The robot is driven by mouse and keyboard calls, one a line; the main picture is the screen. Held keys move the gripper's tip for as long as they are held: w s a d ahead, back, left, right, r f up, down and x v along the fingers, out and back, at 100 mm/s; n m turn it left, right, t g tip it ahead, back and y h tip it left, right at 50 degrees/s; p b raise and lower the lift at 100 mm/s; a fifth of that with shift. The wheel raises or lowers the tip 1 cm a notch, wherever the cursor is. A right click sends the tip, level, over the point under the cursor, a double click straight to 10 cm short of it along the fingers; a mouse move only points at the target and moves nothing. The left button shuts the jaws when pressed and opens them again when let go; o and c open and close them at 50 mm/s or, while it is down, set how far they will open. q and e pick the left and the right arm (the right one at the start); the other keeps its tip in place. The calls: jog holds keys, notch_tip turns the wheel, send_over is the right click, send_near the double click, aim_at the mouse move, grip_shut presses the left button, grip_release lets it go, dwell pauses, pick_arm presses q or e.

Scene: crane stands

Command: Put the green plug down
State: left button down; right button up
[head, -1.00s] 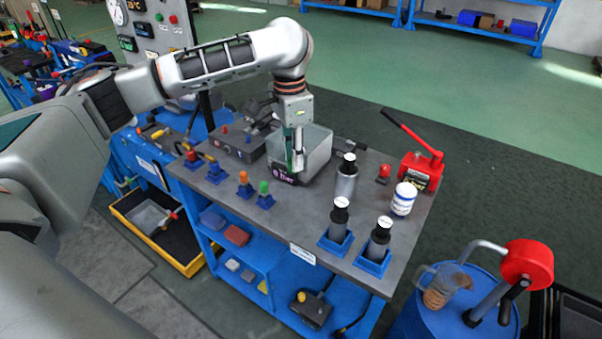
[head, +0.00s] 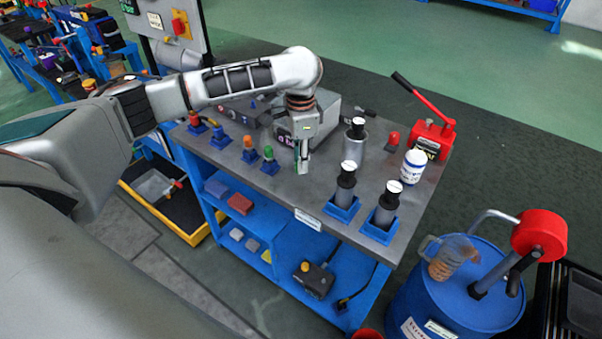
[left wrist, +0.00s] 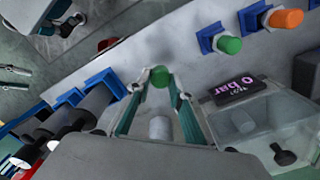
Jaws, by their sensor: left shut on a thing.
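My left gripper (head: 302,168) is low over the grey table top, just in front of the grey box. In the left wrist view its fingers (left wrist: 160,88) are shut on a green plug (left wrist: 160,77), whose round green end shows between the fingertips. I cannot tell if the plug touches the table. A second green plug (head: 268,152) stands in a blue holder (head: 270,167) left of the gripper; it also shows in the left wrist view (left wrist: 228,45). My right gripper is not in view.
The box (head: 325,118) with a small display stands behind the gripper. An orange plug (head: 248,142) and others stand in holders at the left. Dark cylinders (head: 346,180) in blue stands, a white bottle (head: 413,165) and a red hand pump (head: 432,135) are to the right.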

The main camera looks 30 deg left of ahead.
pick_arm(q)
notch_tip(320, 180, down, 4)
jog(key=shift+f+b, duration=0.25)
jog(key=shift+b, duration=0.35)
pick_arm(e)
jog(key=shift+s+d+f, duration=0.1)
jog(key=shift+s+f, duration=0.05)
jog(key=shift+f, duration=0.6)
pick_arm(q)
jog(key=shift+r, duration=0.1)
jog(key=shift+r+p, duration=0.1)
jog(key=shift+p, duration=1.1)
jog(key=shift+w+f+p, duration=0.1)
jog(key=shift+f+p, duration=0.1)
jog(key=shift+p, duration=0.3)
jog(key=c, duration=1.8)
grip_release()
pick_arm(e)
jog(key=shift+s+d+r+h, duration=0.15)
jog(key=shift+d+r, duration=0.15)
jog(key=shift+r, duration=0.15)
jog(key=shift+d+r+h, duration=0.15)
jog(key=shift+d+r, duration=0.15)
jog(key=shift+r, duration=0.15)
